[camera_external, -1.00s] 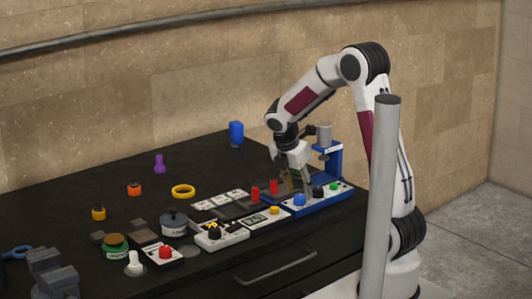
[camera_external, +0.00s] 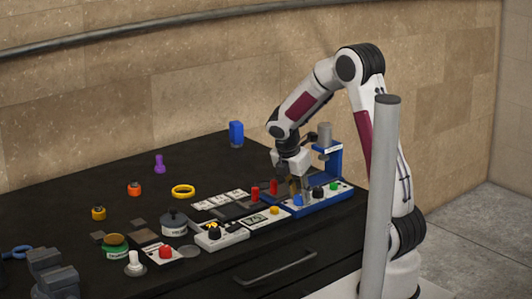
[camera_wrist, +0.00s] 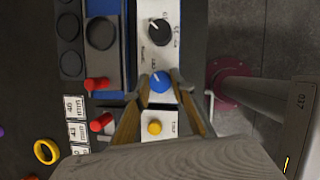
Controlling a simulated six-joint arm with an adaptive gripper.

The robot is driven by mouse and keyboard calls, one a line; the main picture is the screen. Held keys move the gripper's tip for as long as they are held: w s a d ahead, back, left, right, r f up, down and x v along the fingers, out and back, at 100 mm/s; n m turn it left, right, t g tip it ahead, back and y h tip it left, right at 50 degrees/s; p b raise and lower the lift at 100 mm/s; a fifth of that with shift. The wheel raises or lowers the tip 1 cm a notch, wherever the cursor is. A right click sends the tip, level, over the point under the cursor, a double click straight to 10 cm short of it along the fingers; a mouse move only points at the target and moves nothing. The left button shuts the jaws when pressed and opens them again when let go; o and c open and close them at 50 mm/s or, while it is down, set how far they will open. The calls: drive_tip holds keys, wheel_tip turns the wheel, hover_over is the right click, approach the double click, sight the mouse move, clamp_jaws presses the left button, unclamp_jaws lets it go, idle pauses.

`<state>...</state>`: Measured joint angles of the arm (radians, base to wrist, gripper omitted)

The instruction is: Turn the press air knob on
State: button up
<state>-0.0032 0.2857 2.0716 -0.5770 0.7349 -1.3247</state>
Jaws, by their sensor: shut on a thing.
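The press is a blue stand (camera_external: 326,172) with a grey cylinder on top. A white panel with knobs (camera_external: 340,195) runs along its front. A blue knob (camera_wrist: 160,82), which seems to be the air knob, sits on this panel with a white pointer mark. My gripper (camera_wrist: 161,86) points down and is shut on the blue knob, with one finger on each side. In the external view the fingers (camera_external: 297,193) partly hide this knob. A black knob (camera_wrist: 160,32) is beside it on the panel. The small panel lettering is too blurred to read.
Two red handles (camera_wrist: 97,84) stand close to the left finger. A yellow button (camera_wrist: 154,128) sits on a white box near the fingers. A black knob on a white controller (camera_external: 214,233) is further left. The bench's front edge (camera_external: 300,222) is close by.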

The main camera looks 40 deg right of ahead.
drive_tip(key=shift+m, duration=0.3)
drive_tip(key=shift+w+m+g, duration=0.1)
drive_tip(key=shift+m+g, duration=0.7)
drive_tip(key=shift+m, duration=1.1)
drive_tip(key=o, duration=1.1)
drive_tip(key=shift+n, duration=0.3)
